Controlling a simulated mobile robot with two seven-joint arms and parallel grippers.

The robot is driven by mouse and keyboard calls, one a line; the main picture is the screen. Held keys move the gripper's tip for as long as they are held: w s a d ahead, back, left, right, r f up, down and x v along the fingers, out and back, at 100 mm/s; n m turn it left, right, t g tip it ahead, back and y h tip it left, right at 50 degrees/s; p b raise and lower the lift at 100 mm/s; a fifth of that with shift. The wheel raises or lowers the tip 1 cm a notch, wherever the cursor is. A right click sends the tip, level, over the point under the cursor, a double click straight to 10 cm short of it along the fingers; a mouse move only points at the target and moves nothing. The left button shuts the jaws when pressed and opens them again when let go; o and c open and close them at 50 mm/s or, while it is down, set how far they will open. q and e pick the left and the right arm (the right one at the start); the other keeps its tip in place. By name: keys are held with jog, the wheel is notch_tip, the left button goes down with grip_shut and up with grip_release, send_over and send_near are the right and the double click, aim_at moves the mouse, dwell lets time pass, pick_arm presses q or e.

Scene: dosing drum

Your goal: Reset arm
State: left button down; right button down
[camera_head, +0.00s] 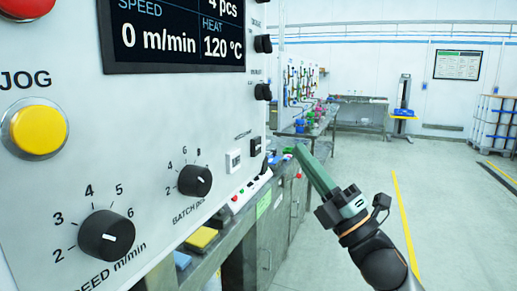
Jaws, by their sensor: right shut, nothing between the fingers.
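My right arm comes in from the lower right. Its gripper (301,151) has long green fingers that point up and to the left, and they are shut with nothing between them. It is in the air in front of the bench, to the right of the control panel (150,140), and looks clear of the panel. My left arm and gripper are not in view.
The panel has a yellow JOG button (37,130), a SPEED knob (106,235), a BATCH knob (195,180) and a screen (180,38). A yellow block (201,239) lies on the ledge below. Open floor (450,215) lies to the right.

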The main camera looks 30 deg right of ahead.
dwell(0.6)
notch_tip(320, 180, down, 30)
jog(key=w+a+m+g+h+p, duration=0.1)
jog(key=w+a+m+g+h, duration=0.15)
jog(key=m+g+h, duration=0.75)
jog(key=s+a+f+m+g+y, duration=0.1)
jog(key=s+a+f+m+g, duration=0.1)
jog(key=s+f, duration=0.4)
jog(key=s+a+f+m+g+y+p, duration=0.1)
jog(key=s+a+f+m, duration=0.4)
jog(key=f, duration=0.7)
jog(key=s+a+f+m+g+y, duration=0.2)
jog(key=s+a+f+m+g, duration=0.1)
jog(key=s+f, duration=0.6)
jog(key=shift+a+f+m, duration=0.2)
jog(key=shift+a+m, duration=0.3)
jog(key=shift+m, duration=0.5)
jog(key=shift+a, duration=0.1)
